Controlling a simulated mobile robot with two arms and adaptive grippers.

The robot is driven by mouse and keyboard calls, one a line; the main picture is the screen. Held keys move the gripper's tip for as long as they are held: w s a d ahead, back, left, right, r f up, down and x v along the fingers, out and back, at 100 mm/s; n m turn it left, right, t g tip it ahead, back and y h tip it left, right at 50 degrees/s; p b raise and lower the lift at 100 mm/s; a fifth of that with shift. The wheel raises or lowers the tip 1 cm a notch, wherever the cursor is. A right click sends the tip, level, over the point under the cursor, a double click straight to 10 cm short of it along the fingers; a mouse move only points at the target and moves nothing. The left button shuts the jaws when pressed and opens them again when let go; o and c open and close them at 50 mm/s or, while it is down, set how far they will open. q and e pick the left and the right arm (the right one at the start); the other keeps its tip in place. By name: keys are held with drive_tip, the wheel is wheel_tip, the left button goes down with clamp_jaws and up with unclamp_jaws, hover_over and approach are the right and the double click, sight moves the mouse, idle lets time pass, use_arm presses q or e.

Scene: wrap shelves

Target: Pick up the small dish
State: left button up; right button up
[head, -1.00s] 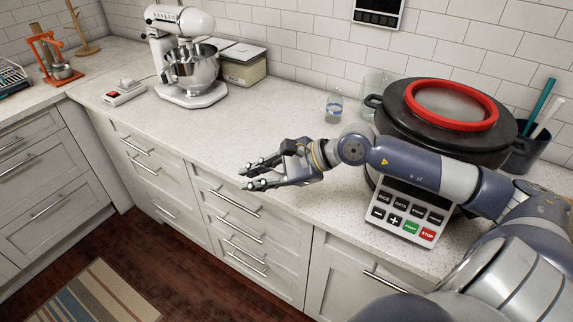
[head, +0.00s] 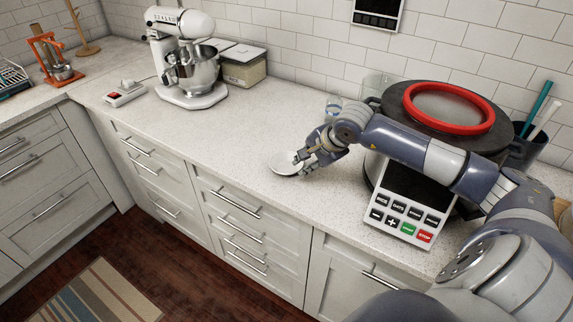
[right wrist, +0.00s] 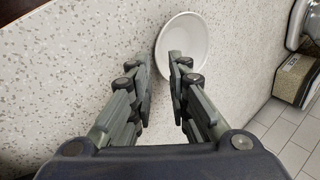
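The small dish (head: 284,165) is white and round and rests on the speckled counter in the head view. It also shows in the right wrist view (right wrist: 184,38), beyond the fingertips. My right gripper (head: 304,160) is at the dish's right side, low over the counter. In the right wrist view the gripper (right wrist: 160,62) has its fingers apart. One finger overlaps the dish in the picture and the other is just left of its rim. I cannot tell whether either touches it. My left gripper is not in view.
A large dark cooker (head: 395,175) with a button panel stands close to my right arm; a red ring (head: 487,123) lies on its lid. A glass (head: 333,104) is behind the gripper. A white stand mixer (head: 190,98) is at the back left. The counter between is clear.

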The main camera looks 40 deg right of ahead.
sight(297, 178)
drive_tip(key=shift+w+a+f+p, duration=0.15)
drive_tip(key=shift+w+f+p, duration=0.2)
drive_tip(key=shift+p, duration=0.15)
drive_tip(key=p+x, duration=0.1)
drive_tip(key=x, duration=0.2)
drive_tip(key=shift+w, duration=0.1)
drive_tip(key=shift+w+f+p, duration=0.25)
drive_tip(key=shift+f+p, duration=0.1)
drive_tip(key=shift+f, duration=0.2)
drive_tip(key=shift+c, duration=0.6)
clamp_jaws()
